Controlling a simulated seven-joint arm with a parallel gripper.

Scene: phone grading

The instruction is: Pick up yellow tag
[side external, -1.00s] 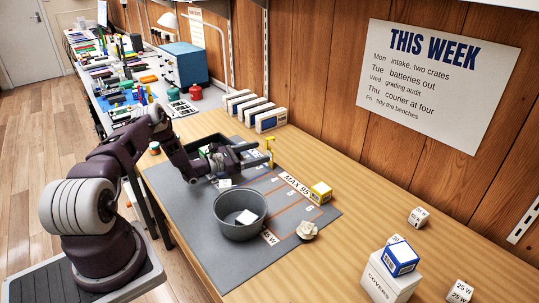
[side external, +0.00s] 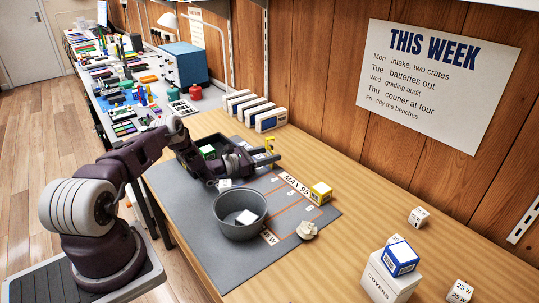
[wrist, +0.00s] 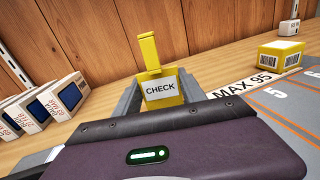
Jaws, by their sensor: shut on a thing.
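The yellow tag (wrist: 151,52) stands upright in the wrist view, with a white CHECK label on its lower part. In the side external view the yellow tag (side external: 270,143) rises at the far edge of the grey mat. My gripper (wrist: 161,92) has one finger on each side of the tag's lower part and is shut on it. In the side external view my gripper (side external: 268,156) hides the tag's base. I cannot tell whether the base touches the table.
A grey bowl (side external: 228,229) holding a white cube stands on the grey mat (side external: 195,228). A black tray (side external: 212,141) holding a green-topped block is behind my wrist. A yellow-and-white box (side external: 320,193) lies right of the tag. White boxes (side external: 267,121) line the wall.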

